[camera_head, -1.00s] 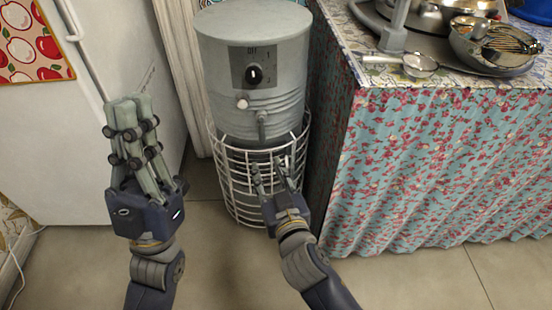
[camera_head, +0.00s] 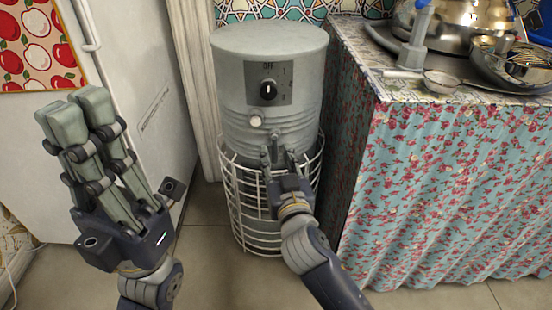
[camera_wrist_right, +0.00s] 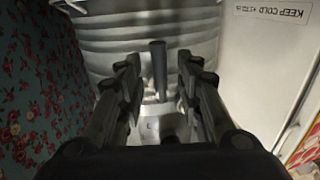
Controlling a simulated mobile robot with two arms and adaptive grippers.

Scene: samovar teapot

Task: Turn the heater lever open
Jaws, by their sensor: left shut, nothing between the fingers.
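The heater (camera_head: 240,70) is a grey metal cylinder with a black dial (camera_head: 268,90) marked OFF at the top and a small pale knob (camera_head: 255,121) below. Its lever (camera_head: 274,146) is a short dark upright bar low on the front. In the right wrist view, the lever (camera_wrist_right: 158,68) stands upright between my right gripper's fingers, with visible gaps on both sides. My right gripper (camera_head: 279,160) is open in front of the heater, at the white wire stand. My left gripper (camera_head: 82,108) is shut and empty, raised at the left, away from the heater.
A white wire stand (camera_head: 243,208) surrounds the heater's lower part. A counter with a floral cloth (camera_head: 440,180) stands close on the right, holding metal pots and a ladle (camera_head: 440,79). A white fridge (camera_head: 140,75) stands at the left. Bare floor shows in front.

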